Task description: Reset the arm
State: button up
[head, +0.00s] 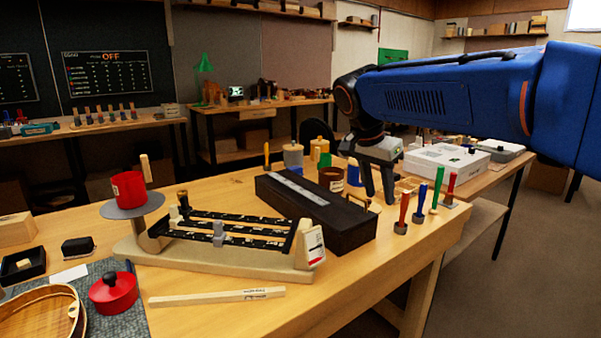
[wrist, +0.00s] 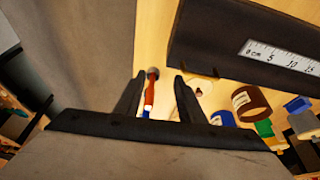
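My gripper (head: 378,196) hangs from my blue arm at the right of the head view, pointing down over the right part of the wooden bench (head: 400,262). Its two dark fingers are apart with nothing held between them. In the wrist view my gripper (wrist: 159,80) also shows its fingers spread. A red-handled tool (wrist: 149,97) is seen through the gap, below the fingers. In the head view the fingers are close beside the long black box (head: 345,232); I cannot tell their exact height above the bench.
Upright red (head: 403,207), blue (head: 420,202) and green (head: 437,187) handled tools stand right of my gripper. A brown jar (head: 331,179) stands behind the box. A balance (head: 222,262) with a red pot (head: 129,189) stands left. The bench's front right is clear.

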jog(key=s+d+f+n+y, duration=0.1)
jog(key=s+d+f+n, duration=0.2)
jog(key=s+f, duration=0.3)
jog(key=s+d+f+n+t+y, duration=0.1)
jog(key=s+d+f+n, duration=0.2)
jog(key=s, duration=1)
jog(key=s+d+f+n+t+y, duration=0.1)
jog(key=s+d+f+n, duration=0.3)
jog(key=s+f, duration=0.5)
jog(key=shift+s+f, duration=0.3)
jog(key=shift+f, duration=0.15)
